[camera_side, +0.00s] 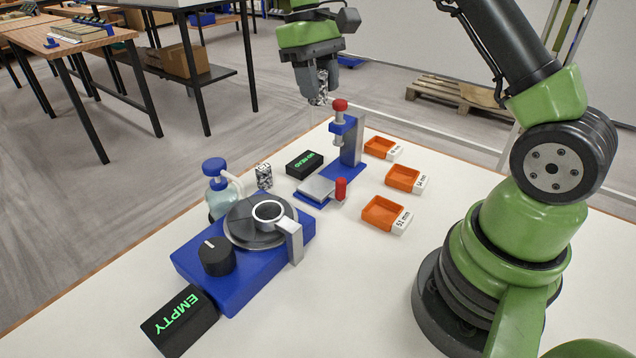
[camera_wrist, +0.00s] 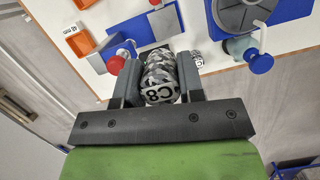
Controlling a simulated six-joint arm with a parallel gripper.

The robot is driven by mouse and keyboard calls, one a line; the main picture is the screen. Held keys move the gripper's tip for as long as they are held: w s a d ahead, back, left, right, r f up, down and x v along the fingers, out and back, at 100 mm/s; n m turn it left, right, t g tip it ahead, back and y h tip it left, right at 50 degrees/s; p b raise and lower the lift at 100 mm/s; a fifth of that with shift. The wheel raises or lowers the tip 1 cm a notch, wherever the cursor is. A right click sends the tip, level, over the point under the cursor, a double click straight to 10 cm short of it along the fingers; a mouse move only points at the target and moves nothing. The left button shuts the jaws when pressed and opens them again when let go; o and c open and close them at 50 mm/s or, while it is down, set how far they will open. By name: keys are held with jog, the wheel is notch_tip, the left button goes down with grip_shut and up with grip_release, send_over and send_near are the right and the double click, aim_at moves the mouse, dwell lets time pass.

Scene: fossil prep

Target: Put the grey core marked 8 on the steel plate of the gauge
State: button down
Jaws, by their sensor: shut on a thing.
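My gripper (camera_side: 317,84) is shut on a grey mottled core (camera_side: 319,98), held in the air above and behind the gauge. In the wrist view, the core (camera_wrist: 158,82) sits between both fingers of my gripper (camera_wrist: 160,70), and its near end shows a white label reading 8 with a C beside it. The gauge (camera_side: 346,150) is a blue stand with a red-topped plunger. Its bare steel plate (camera_side: 317,189) lies low at the front, and also shows in the wrist view (camera_wrist: 153,28), beyond the held core.
A second mottled core (camera_side: 264,176) stands near a bottle (camera_side: 221,190) with a blue cap. A blue turntable machine (camera_side: 245,275) has an EMPTY display (camera_side: 181,320). A black display (camera_side: 305,163) sits beside the gauge. Several orange trays (camera_side: 385,214) line its right.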

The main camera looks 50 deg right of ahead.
notch_tip(320, 180, down, 18)
jog(key=shift+f, duration=0.1)
dwell(0.5)
jog(key=c, duration=0.7)
grip_release()
jog(key=shift+c, duration=0.2)
